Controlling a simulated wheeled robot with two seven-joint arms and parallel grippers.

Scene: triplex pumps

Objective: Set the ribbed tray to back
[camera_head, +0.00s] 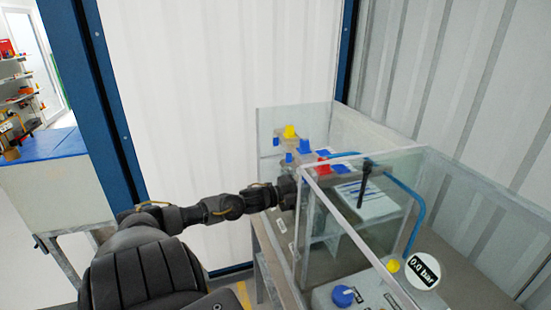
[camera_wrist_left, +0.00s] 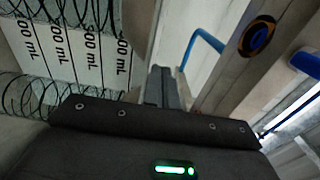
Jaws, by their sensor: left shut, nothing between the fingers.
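I cannot pick out a ribbed tray for certain in either view. A white panel (camera_wrist_left: 65,45) with black "mL" marks and dark coils around it fills the upper left of the left wrist view. My left gripper (camera_wrist_left: 163,85) is shut and empty, just right of this panel; whether it touches anything is unclear. In the head view my left arm comes in from the left, and the gripper (camera_head: 292,192) is at the left side of the clear-walled rig, its tips hard to make out. My right gripper is not in view.
The clear-walled rig (camera_head: 375,160) holds a blue hose (camera_head: 418,205), coloured caps and a white plate (camera_head: 368,200). A round gauge (camera_head: 425,271) reading 0.0 bar and a blue knob (camera_head: 343,296) are at its front. A corrugated wall stands behind at right.

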